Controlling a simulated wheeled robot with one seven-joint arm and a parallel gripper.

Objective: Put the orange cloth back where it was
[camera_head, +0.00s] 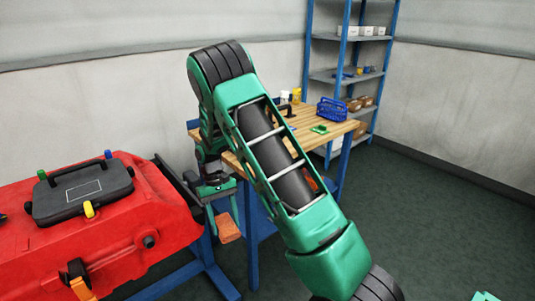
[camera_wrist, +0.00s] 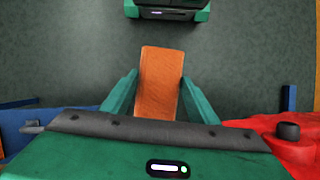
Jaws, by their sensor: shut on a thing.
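The orange cloth (camera_head: 229,229) is a flat, folded-looking strip held below my gripper (camera_head: 224,213) in the head view. It hangs in the air between the red tank and the wooden workbench. In the wrist view the cloth (camera_wrist: 161,70) lies between the two green fingers of my gripper (camera_wrist: 159,78), which are shut on it. It sticks out past the fingertips over the dark green floor. Part of the workbench is hidden behind my arm in the head view.
The red tank (camera_head: 160,225) with a black lid (camera_head: 82,195) stands on a blue frame at left. A blue shelf unit (camera_head: 345,75) stands behind.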

